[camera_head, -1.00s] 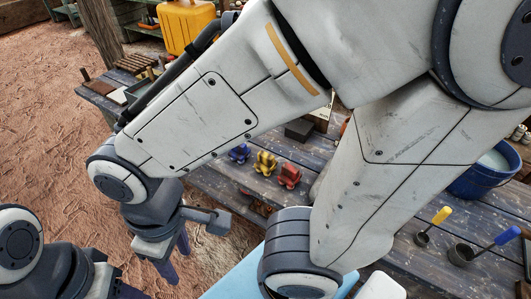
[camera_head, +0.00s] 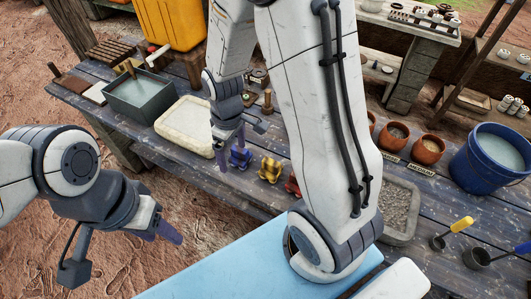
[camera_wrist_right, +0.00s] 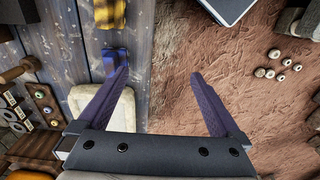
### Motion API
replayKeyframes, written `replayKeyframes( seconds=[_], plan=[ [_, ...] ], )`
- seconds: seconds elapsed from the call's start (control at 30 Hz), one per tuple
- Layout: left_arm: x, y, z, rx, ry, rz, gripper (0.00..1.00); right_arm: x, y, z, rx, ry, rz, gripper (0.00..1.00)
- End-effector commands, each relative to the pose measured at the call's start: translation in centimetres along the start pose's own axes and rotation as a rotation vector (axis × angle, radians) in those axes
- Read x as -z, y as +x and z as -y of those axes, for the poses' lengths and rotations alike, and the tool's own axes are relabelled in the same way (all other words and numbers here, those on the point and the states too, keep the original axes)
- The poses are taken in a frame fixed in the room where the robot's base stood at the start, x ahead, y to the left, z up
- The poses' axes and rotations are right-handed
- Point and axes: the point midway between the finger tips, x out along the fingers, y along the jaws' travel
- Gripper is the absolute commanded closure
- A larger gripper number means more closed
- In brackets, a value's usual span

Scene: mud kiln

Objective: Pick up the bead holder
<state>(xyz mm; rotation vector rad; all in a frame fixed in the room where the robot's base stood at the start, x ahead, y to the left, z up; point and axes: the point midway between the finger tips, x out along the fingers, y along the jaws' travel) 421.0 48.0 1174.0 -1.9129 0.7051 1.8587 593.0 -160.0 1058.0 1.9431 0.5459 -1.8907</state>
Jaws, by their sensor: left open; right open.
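My right gripper (camera_head: 230,152) is open and empty, beside a small blue object (camera_head: 240,159) on the table. In the right wrist view the open fingers (camera_wrist_right: 158,76) straddle the table edge, and the left finger partly covers the blue object (camera_wrist_right: 108,58). A yellow object (camera_head: 269,170) stands beside it, and a red one (camera_head: 291,184) is partly hidden by my right arm. A wooden board with round coloured pieces (camera_wrist_right: 43,103) lies at the left of the wrist view. I cannot tell which of these is the bead holder. My left gripper (camera_head: 168,234) is open and empty, off the table's near side.
The dark plank table (camera_head: 180,160) holds a grey water bin (camera_head: 142,98), a pale shallow tray (camera_head: 182,122) and a grey gravel tray (camera_head: 400,208). Clay pots (camera_head: 427,150) and a blue bucket (camera_head: 492,160) stand at the right. Sandy ground lies left of the table.

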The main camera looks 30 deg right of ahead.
Motion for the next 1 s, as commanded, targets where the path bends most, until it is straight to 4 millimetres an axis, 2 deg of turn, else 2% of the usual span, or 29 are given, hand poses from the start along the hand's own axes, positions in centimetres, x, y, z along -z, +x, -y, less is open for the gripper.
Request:
replayKeyframes(
  seconds=[0.03, 0.1, 0.2, 0.3, 0.47, 0.73, 1.0],
  plan=[
    [0.0, -0.8, -0.1, 0.000, 0.000, 0.000, 0.50, -0.9, 1.7, -2.9, 0.003, 0.025, 0.018, 0.00],
    [0.1, -1.1, -0.1, 0.000, 0.000, 0.000, 0.50, -1.9, 3.9, -6.0, 0.001, 0.034, 0.023, 0.00],
    [0.1, -1.5, -0.1, 0.000, 0.000, 0.000, 0.50, -3.7, 6.6, -9.3, -0.001, 0.042, 0.026, 0.00],
    [0.1, -1.8, -0.1, 0.000, 0.000, 0.000, 0.50, -5.2, 8.4, -11.2, -0.002, 0.044, 0.029, 0.00],
    [0.1, -2.1, -0.1, 0.000, 0.000, 0.000, 0.50, -6.3, 10.3, -12.3, -0.001, 0.043, 0.030, 0.00],
    [0.2, -2.9, -0.2, 0.000, 0.001, 0.000, 0.50, -6.4, 13.9, -12.3, -0.001, 0.043, 0.031, 0.00],
    [0.2, -3.5, -0.3, 0.000, 0.002, 0.000, 0.50, -6.3, 15.4, -12.4, -0.002, 0.043, 0.029, 0.00]
  ],
)
